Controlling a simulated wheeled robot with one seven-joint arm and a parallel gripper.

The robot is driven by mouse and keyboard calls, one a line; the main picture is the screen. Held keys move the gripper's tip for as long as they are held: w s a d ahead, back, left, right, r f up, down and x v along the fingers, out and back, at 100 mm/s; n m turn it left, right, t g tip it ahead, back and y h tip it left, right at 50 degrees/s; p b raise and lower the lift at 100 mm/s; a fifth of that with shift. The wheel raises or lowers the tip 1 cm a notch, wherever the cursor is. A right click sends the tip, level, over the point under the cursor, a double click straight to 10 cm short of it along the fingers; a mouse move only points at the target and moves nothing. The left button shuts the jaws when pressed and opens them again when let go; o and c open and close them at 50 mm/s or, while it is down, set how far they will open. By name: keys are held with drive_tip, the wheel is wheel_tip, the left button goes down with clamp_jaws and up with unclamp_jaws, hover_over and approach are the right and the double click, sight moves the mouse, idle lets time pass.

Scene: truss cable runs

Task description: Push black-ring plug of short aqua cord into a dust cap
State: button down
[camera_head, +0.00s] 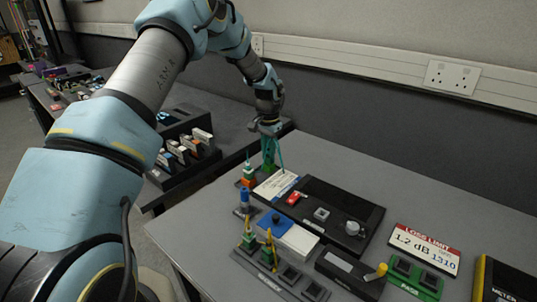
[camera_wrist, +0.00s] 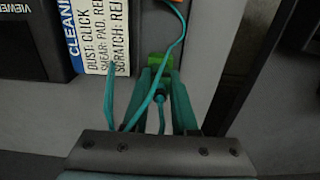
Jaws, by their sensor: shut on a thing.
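My gripper (camera_head: 268,160) reaches down near the back left corner of the near table, beside the white card. In the wrist view its teal-green fingers (camera_wrist: 160,85) are closed together on a bright green piece (camera_wrist: 157,60), which I take to be the plug end. An aqua cord (camera_wrist: 160,115) comes out between the fingers and loops up past the card; it also shows as a thin line in the head view (camera_head: 281,158). The black ring is not visible. An orange and green upright piece (camera_head: 248,176) stands just left of the gripper. I cannot make out which thing is a dust cap.
A cleaning card (camera_head: 276,185) lies beside a black tray (camera_head: 340,195). The table's back right is clear.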

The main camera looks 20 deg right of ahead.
drive_tip(key=shift+f, duration=0.3)
idle(0.6)
drive_tip(key=c, duration=0.6)
unclamp_jaws()
drive_tip(key=shift+r+p, duration=1.25)
drive_tip(key=shift+r, duration=1.25)
drive_tip(key=shift+r, duration=0.15)
drive_tip(key=shift+r+p, duration=1.25)
drive_tip(key=shift+r, duration=0.65)
